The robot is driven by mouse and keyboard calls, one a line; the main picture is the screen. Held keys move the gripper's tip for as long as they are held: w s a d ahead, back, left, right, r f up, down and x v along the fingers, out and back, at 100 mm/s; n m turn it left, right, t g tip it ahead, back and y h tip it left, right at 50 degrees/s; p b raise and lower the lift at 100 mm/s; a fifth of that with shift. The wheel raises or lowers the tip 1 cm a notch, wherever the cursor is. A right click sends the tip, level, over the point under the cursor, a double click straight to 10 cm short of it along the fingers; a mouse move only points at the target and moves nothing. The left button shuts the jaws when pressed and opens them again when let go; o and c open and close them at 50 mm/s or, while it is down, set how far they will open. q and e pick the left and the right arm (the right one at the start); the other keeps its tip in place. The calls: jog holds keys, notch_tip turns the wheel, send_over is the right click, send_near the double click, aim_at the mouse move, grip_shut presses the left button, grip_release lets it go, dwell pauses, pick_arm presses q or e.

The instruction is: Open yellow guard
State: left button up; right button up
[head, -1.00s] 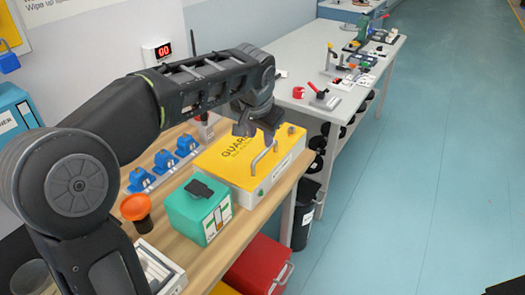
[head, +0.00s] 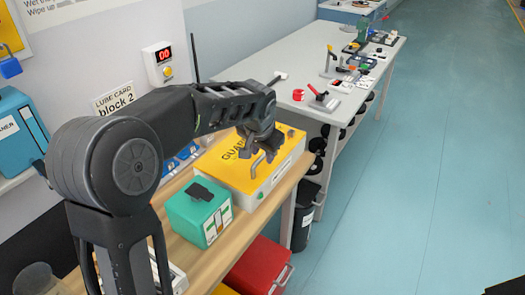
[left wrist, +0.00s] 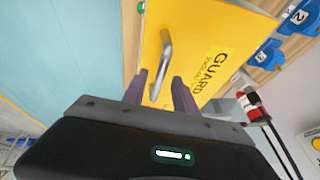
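The yellow guard (head: 222,165) is a flat lid marked "GUARD" on a white box on the wooden bench. It looks closed. Its metal bar handle (head: 257,168) stands near the front edge and is partly hidden by my left gripper in the head view. My left gripper (head: 262,153) points down over the guard, close to the handle. My right gripper is in neither view.
A red bin (head: 258,265) stands below the bench edge. A grey table (head: 290,60) with several devices extends beyond.

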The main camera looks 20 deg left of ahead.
pick_arm(q)
jog(key=shift+c, duration=0.4)
grip_shut()
dwell(1.0)
